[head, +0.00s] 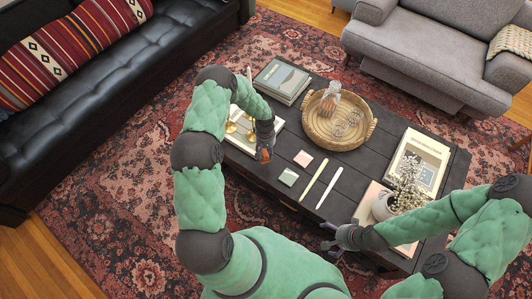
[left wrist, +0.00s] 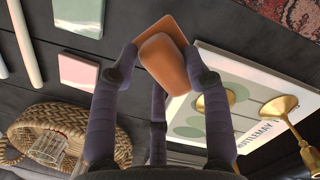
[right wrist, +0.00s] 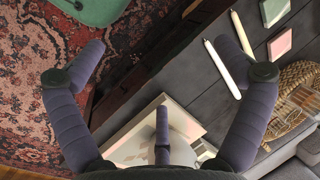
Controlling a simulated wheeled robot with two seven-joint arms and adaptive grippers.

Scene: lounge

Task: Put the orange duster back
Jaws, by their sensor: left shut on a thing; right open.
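The orange duster (head: 264,156) is a small orange block with a flat plate and a rounded grip, seen clearly in the left wrist view (left wrist: 168,62). My left gripper (head: 264,147) is shut on it at the left front part of the dark table, beside the book with the gold candlesticks. The fingers hold the duster from both sides. Whether it touches the tabletop cannot be told. My right gripper (head: 328,236) is open and empty at the table's front edge; its spread fingers show in the right wrist view (right wrist: 160,60).
The dark coffee table (head: 345,205) carries a pink tile (head: 303,159), a green tile (head: 289,177), two pale candles (head: 321,181), a woven tray (head: 345,143) with glassware, books (head: 282,80), gold candlesticks (head: 231,127) and a potted plant (head: 383,207). Bare tabletop lies around the tiles.

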